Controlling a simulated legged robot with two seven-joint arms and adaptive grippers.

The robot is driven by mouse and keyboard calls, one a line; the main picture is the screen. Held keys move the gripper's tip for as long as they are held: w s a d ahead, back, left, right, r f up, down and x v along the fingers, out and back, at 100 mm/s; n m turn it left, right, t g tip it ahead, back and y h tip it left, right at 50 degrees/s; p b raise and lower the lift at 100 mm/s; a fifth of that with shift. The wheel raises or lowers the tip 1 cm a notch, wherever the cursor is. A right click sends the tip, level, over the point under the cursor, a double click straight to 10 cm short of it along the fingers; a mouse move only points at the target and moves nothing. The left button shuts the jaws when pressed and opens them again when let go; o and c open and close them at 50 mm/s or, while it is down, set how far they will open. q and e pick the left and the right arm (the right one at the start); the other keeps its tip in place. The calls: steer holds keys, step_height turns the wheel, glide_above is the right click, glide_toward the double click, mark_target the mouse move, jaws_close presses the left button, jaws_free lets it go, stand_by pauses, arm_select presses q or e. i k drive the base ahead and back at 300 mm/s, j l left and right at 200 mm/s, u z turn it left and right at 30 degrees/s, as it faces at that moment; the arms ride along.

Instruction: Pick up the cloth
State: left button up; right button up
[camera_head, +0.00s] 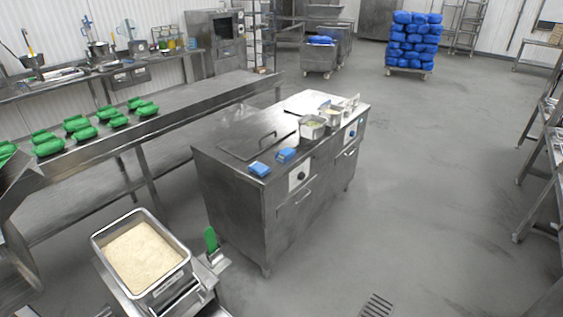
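Two small blue folded pieces that look like cloths lie on the steel top of the cabinet (225,166). One blue cloth (259,169) lies near the cabinet's front edge. The other blue cloth (286,155) lies a little farther right, apart from the first. Neither of my grippers is in view, and nothing is touching the cloths.
A steel pan of rice (178,270) stands at the lower left, with a green-handled tool (211,240) beside it. Small containers (312,127) stand on the cabinet's right part. Green packs (48,147) line the long table (185,112). The floor (430,190) on the right is clear.

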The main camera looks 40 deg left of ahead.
mark_target(256, 167)
steer(key=i+j+u, duration=0.1)
steer(key=i+u, duration=0.3)
steer(key=i, duration=0.15)
steer(key=i+l+u, duration=0.1)
steer(key=i+u, duration=0.3)
steer(key=i, duration=0.2)
steer(key=i+l+u, duration=0.4)
steer(key=i, duration=0.15)
steer(key=j, duration=0.1)
